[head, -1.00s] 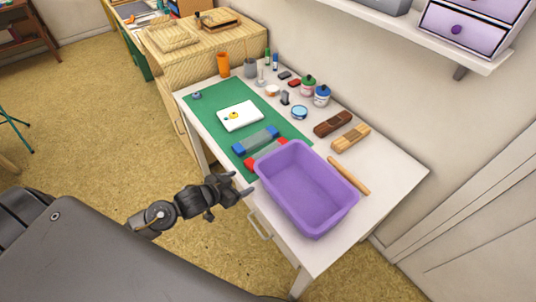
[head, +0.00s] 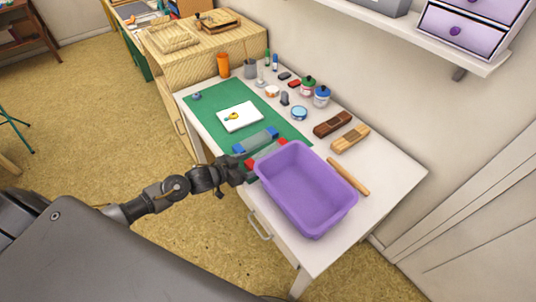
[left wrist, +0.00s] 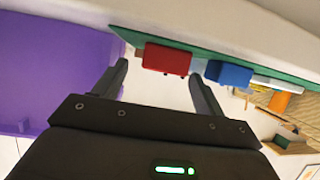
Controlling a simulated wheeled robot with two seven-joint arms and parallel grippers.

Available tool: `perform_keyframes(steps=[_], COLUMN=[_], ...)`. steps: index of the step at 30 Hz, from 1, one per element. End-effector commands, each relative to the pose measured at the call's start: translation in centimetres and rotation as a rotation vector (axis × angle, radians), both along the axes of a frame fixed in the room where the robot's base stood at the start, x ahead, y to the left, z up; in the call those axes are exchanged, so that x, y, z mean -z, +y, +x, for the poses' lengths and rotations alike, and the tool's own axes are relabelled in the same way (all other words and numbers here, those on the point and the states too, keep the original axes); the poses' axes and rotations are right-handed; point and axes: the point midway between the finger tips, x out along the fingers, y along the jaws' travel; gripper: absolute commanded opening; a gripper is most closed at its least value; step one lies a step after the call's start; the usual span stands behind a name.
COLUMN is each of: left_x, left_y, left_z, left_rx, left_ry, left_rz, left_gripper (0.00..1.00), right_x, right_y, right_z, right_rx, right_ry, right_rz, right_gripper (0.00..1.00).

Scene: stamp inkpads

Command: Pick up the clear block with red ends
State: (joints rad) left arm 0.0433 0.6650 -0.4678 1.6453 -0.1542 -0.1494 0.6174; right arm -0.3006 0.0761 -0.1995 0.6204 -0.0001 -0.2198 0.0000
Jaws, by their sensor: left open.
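The clear block with red ends (head: 266,151) lies on the green mat (head: 207,112) beside the purple tub. One red end (left wrist: 167,59) shows between my fingers in the left wrist view, a little beyond the fingertips. A similar clear block with blue ends (head: 257,140) lies parallel to it; its blue end (left wrist: 228,74) also shows in the left wrist view. My left gripper (head: 247,172) is open and empty at the table's front edge, close to the near red end and partly overlapping it in the head view. My right gripper is not in view.
The purple tub (head: 308,224) stands right of the gripper, close to the red-ended block. A white pad (head: 240,117) lies farther back on the mat. Brown and tan blocks (head: 350,138), a wooden roller (head: 348,176) and ink jars (head: 321,96) stand toward the wall.

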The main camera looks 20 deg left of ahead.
Motion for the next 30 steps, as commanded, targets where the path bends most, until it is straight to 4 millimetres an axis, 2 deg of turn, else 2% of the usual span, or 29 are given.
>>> perform_keyframes(steps=[5, 14, 23, 30], left_x=[0.1, 1.5, 1.8, 1.8], left_y=[-0.3, -1.7, -1.9, -1.9], left_z=[0.6, 4.1, 4.5, 4.5], left_rx=[0.000, -0.002, 0.000, 0.000], left_ry=[0.000, 0.001, 0.001, 0.001], left_rz=[-0.001, -0.001, 0.000, 0.000], left_gripper=[0.71, 0.71, 0.71, 0.42], right_x=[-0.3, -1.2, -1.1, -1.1], right_y=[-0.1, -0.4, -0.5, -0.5], right_z=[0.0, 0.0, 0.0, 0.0], right_rx=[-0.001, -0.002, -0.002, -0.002], right_ry=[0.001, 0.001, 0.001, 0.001], right_rz=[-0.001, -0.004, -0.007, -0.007], right_gripper=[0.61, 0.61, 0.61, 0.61])
